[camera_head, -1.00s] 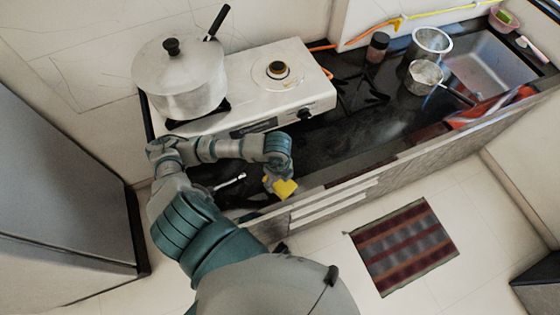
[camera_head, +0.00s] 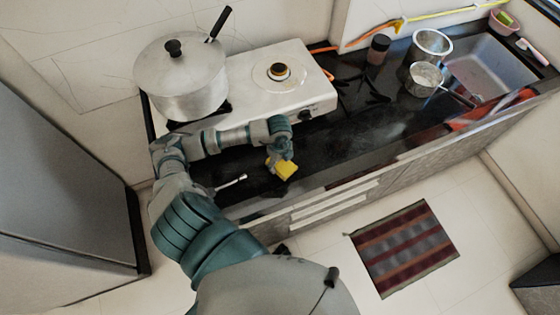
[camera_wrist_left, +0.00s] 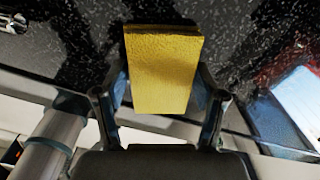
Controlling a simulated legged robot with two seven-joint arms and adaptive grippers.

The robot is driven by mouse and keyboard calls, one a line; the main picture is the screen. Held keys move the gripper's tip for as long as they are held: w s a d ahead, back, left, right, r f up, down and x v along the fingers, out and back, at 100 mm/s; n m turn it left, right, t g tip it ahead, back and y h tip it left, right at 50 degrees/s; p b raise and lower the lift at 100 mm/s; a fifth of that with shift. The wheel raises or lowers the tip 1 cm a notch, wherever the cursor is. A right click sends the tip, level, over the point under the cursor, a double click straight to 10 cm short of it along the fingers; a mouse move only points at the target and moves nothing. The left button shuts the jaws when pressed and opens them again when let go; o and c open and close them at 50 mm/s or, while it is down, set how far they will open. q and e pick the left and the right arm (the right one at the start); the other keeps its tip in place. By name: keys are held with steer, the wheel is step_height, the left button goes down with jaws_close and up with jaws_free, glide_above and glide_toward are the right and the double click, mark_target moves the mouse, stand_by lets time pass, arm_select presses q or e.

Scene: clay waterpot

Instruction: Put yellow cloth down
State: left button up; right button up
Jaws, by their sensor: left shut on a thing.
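The yellow cloth (camera_head: 285,170) is a small folded rectangle at the end of my left arm in the head view, over the black counter (camera_head: 335,150) near its front edge. In the left wrist view the cloth (camera_wrist_left: 163,70) lies between the two fingers of my left gripper (camera_wrist_left: 163,95), which is shut on it. The speckled black counter shows behind the cloth. Whether the cloth touches the counter I cannot tell. My left gripper also shows in the head view (camera_head: 279,160). My right gripper is not in view.
A white stove (camera_head: 280,85) with a large lidded pot (camera_head: 180,80) stands behind my left arm. A metal-handled utensil (camera_head: 232,182) lies left of the cloth. Metal pots (camera_head: 424,78), a dark jar (camera_head: 378,49) and a sink (camera_head: 490,65) are at right. The counter's middle is mostly clear.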

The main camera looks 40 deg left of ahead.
mark_target(280, 163)
arm_select(q)
steer(key=o, duration=1.1)
step_height(280, 163, up, 12)
steer(key=shift+p, duration=0.35)
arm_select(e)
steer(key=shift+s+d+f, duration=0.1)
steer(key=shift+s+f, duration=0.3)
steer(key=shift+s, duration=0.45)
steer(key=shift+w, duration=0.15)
